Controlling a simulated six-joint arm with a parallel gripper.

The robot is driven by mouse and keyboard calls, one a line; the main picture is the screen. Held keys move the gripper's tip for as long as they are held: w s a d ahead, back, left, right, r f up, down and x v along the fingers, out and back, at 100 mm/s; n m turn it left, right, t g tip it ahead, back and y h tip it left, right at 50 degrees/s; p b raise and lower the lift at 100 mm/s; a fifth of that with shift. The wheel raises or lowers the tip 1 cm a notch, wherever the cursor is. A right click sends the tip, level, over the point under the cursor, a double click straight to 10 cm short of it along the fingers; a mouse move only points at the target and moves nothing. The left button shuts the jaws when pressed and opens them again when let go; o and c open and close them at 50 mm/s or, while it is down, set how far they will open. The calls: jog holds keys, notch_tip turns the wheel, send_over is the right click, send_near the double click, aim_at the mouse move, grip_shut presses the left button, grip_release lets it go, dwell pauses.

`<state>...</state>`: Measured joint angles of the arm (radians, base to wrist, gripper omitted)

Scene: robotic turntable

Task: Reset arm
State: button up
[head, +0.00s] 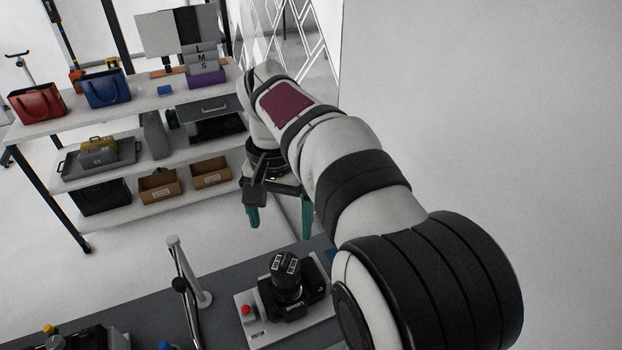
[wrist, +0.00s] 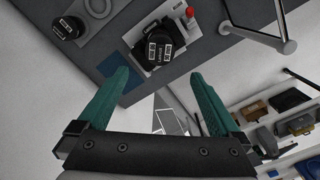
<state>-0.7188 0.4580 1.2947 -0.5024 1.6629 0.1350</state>
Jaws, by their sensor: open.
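My gripper (head: 281,213) hangs in the middle of the head view, with its two teal fingers spread apart. In the wrist view my gripper (wrist: 164,92) is open and nothing is between its fingers. A black camera (head: 290,290) sits on the white turntable base (head: 258,327) on the grey table (head: 140,305), below my gripper in the head view. The black camera (wrist: 160,45) also shows in the wrist view, beyond the fingertips and apart from them. A red button (head: 246,310) is on the left part of the base.
A shelf unit (head: 130,119) stands at the back left, with a red bag (head: 38,104), a blue bag (head: 105,89), grey trays and brown boxes (head: 160,186). A metal post (head: 190,270) rises from the table left of the camera. The right side shows bare white wall.

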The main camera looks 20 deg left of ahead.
jog(key=s+d+r+m, duration=0.1)
jog(key=s+d, duration=0.1)
jog(key=d, duration=0.5)
jog(key=s+d+r+m, duration=0.1)
jog(key=s+d, duration=0.1)
jog(key=d, duration=0.4)
jog(key=s+d+f+m+y, duration=0.1)
jog(key=s+d+f+m, duration=0.1)
jog(key=s+d, duration=0.4)
jog(key=s+d+f+m, duration=0.2)
jog(key=s+d+f, duration=0.3)
jog(key=s, duration=0.5)
jog(key=shift+s+d+m+y, duration=0.15)
jog(key=shift+d+m+y, duration=0.2)
jog(key=shift+d, duration=0.45)
